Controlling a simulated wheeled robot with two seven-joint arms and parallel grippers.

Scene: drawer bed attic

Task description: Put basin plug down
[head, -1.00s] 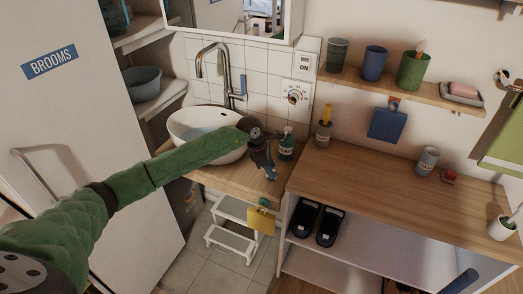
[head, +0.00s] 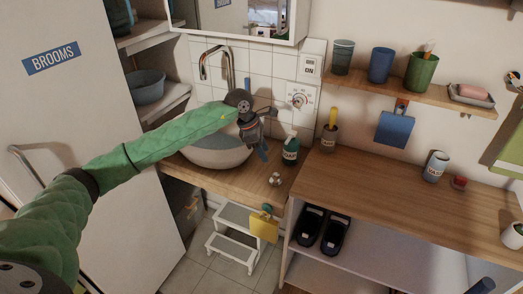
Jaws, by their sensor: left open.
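A small pale object, which looks like the basin plug (head: 275,180), rests on the wooden counter (head: 222,181) near its front edge, to the right of the white basin (head: 215,152). My left gripper (head: 264,137) is open and empty above the counter, up and a little left of the plug and apart from it. My left forearm crosses in front of the basin and hides part of it. My right gripper is out of view.
A dark green bottle (head: 290,150) stands right behind the plug, close to my left gripper. The tap (head: 215,62) rises behind the basin. A wooden bench top (head: 385,185) is mostly clear to the right. A white step stool (head: 232,240) stands below.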

